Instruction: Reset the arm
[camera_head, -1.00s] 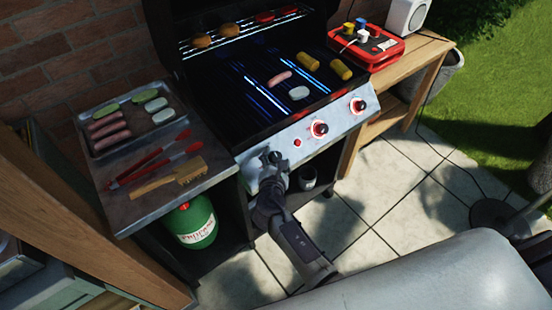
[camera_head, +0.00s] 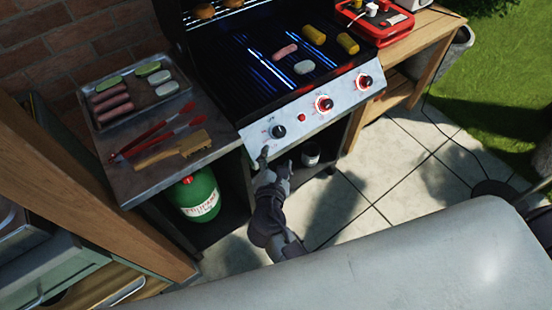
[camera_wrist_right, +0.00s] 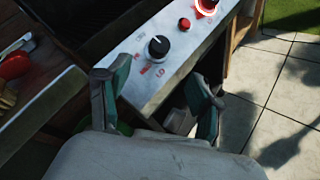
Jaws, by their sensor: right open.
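My right gripper (camera_head: 275,160) is open and empty in front of the grill's control panel (camera_head: 250,140), just below the black knob (camera_head: 278,131). In the right wrist view its two fingers (camera_wrist_right: 158,100) stand apart, and the black knob (camera_wrist_right: 158,46) shows beyond the gap between them. The fingers appear clear of the knob. My left gripper is not in view.
The grill grate (camera_head: 235,75) holds a sausage, a pale patty and corn. A side shelf (camera_head: 135,185) carries a food tray (camera_head: 184,92), red tongs (camera_head: 150,140) and a wooden brush (camera_head: 187,145). A green gas bottle (camera_head: 195,195) stands below.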

